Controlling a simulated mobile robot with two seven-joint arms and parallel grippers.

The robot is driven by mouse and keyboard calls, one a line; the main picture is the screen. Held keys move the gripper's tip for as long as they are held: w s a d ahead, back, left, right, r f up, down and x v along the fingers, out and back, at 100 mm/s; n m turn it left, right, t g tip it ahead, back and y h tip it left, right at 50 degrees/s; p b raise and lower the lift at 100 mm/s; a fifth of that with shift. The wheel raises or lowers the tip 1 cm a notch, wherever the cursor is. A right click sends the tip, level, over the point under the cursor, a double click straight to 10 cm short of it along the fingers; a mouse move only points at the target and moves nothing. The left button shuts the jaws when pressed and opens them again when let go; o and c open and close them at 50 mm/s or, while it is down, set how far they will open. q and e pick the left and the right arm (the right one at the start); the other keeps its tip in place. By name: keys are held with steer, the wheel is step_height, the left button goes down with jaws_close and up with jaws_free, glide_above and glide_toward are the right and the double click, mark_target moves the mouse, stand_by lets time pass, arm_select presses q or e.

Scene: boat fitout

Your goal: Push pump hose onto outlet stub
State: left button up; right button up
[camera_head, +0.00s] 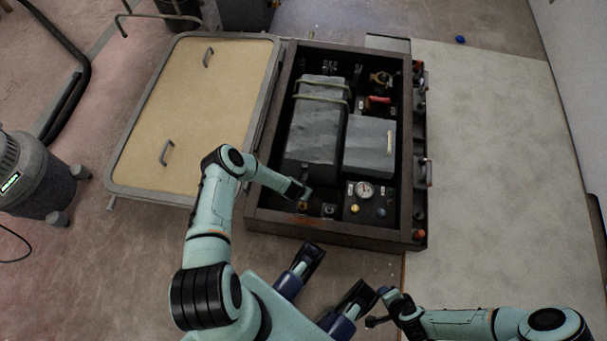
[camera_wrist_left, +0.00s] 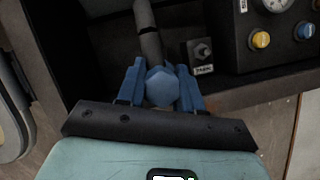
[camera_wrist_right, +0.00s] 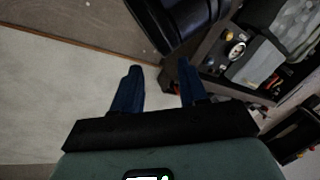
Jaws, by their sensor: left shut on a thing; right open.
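My left gripper (camera_head: 303,193) reaches into the near end of the open dark box. In the left wrist view its blue fingers (camera_wrist_left: 160,72) are shut on a blue hexagonal piece (camera_wrist_left: 162,88). A grey hose-like tube (camera_wrist_left: 147,38) runs away from just behind this piece; I take it for the pump hose, but the join is hidden. A short metal stub on a labelled block (camera_wrist_left: 202,52) stands right of the fingers, apart from them; I cannot tell whether it is the outlet stub. My right gripper (camera_head: 380,306) is open and empty outside the box; its fingers show in the right wrist view (camera_wrist_right: 160,82).
A gauge panel (camera_head: 369,202) with knobs lies right of the left gripper. Grey blocks (camera_head: 368,147) fill the box's middle. The box's dark rim (camera_head: 330,232) surrounds the work area. A tan lid (camera_head: 195,110) lies to the left. The pale floor panel (camera_head: 490,160) is mostly clear.

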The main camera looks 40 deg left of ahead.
mark_target(303, 204)
arm_select(q)
step_height(303, 204, down, 4)
steer(key=b, duration=0.2)
steer(key=shift+r+b, duration=0.1)
steer(key=shift+b, duration=0.2)
steer(key=shift+f+b, duration=1.65)
steer(key=shift+f, duration=0.5)
arm_select(e)
steer(key=s+d+f+g, duration=0.2)
steer(key=s+f, duration=0.3)
steer(key=f, duration=0.4)
steer(key=shift+s+d+m, duration=0.25)
steer(key=shift+d+m, duration=0.05)
steer(key=shift+d, duration=0.1)
steer(key=shift+f, duration=0.1)
arm_select(q)
steer(key=shift+f+b, duration=0.95)
steer(key=shift+f, duration=2.05)
steer(key=o, duration=1.2)
arm_select(e)
steer(key=shift+w+f, duration=0.2)
steer(key=shift+f, duration=0.55)
